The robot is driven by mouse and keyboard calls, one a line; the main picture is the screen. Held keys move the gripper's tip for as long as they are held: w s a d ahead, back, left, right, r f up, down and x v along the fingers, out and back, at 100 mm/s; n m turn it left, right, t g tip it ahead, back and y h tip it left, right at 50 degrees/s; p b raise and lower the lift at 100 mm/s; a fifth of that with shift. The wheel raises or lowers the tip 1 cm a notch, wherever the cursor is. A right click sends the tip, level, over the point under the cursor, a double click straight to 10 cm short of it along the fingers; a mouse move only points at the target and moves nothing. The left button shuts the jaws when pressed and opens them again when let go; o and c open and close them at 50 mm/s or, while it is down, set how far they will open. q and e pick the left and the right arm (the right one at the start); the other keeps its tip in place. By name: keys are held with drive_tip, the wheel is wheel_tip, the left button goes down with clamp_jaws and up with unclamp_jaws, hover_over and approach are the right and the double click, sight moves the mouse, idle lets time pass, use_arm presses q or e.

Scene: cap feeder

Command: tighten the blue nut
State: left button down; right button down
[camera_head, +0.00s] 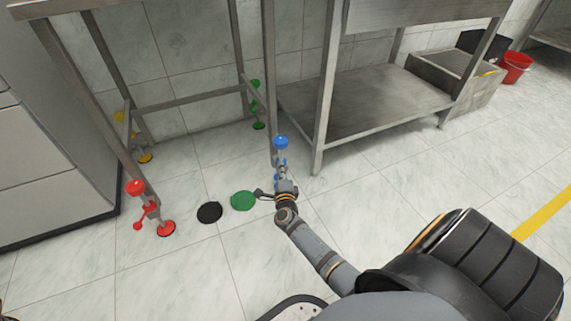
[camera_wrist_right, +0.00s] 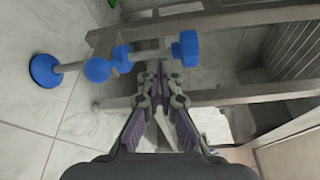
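The blue fittings are on a metal table leg. In the head view a round blue knob (camera_head: 281,142) tops them, with smaller blue parts below, partly hidden by my right gripper (camera_head: 284,187). The right wrist view shows a blue foot (camera_wrist_right: 45,70) on the floor, a blue ball (camera_wrist_right: 97,69), a small blue piece on the leg, and a blue knob (camera_wrist_right: 186,48). I cannot tell which part is the nut. The fingertips of my right gripper (camera_wrist_right: 157,74) are almost together, apart from the blue ball and knob, with nothing visibly held. My left gripper is out of view.
Other table legs carry red (camera_head: 135,187), yellow (camera_head: 145,157) and green (camera_head: 258,125) fittings. A lower metal shelf (camera_head: 365,105) is at the right. The tiled floor in front is mostly clear.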

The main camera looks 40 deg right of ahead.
drive_tip(key=shift+s+d+r, duration=0.2)
drive_tip(key=shift+s+r, duration=0.05)
drive_tip(key=shift+r, duration=0.3)
drive_tip(key=shift+s+d+r, duration=0.15)
drive_tip(key=shift+s+r, duration=0.05)
drive_tip(key=shift+r, duration=0.35)
drive_tip(key=shift+d, duration=0.1)
